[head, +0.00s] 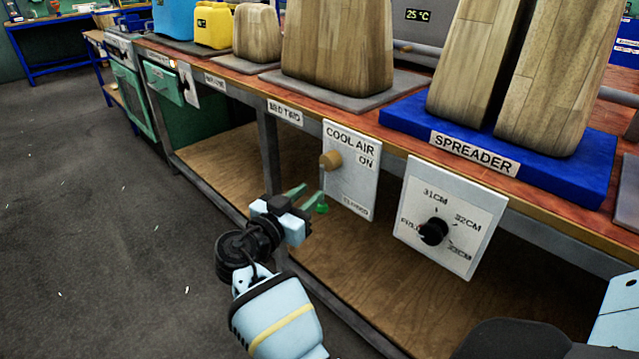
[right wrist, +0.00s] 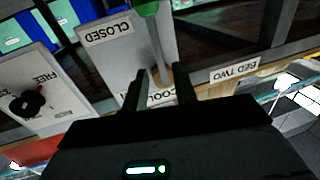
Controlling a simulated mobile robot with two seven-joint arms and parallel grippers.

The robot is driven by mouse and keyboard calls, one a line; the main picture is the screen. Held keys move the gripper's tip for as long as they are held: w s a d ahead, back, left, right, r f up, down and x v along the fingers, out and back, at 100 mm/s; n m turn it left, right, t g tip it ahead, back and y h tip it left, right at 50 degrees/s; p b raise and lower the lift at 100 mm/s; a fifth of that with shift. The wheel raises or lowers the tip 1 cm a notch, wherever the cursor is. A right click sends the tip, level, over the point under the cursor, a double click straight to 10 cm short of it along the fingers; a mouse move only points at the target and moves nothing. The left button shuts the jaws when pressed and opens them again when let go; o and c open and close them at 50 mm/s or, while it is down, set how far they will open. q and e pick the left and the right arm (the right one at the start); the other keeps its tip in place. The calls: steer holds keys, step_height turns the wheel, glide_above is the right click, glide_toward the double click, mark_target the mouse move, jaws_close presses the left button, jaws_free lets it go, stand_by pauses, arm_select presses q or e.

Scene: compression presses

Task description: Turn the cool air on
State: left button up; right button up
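The white COOL AIR panel (head: 352,188) hangs on the front of the bench, with ON near its top right and CLOSED at its bottom. A brass hub (head: 330,160) carries a thin lever with a green tip (head: 321,208). The lever hangs down toward the CLOSED end. In the right wrist view, which is upside down, the hub (right wrist: 162,78) and the green tip (right wrist: 148,8) also show. My right gripper (head: 306,199) is just left of the lever, fingers apart. In its wrist view the hub appears between the open fingers; contact is not clear. My left gripper is not in view.
A white dial panel (head: 450,218) with a black knob hangs to the right. A blue SPREADER base (head: 400,122) with wooden blocks stands on the bench above. The wooden lower shelf (head: 345,275) lies behind and below the panels. Open grey floor (head: 90,230) lies left.

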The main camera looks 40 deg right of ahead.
mark_target(322, 203)
steer(key=shift+x, duration=3.05)
jaws_close()
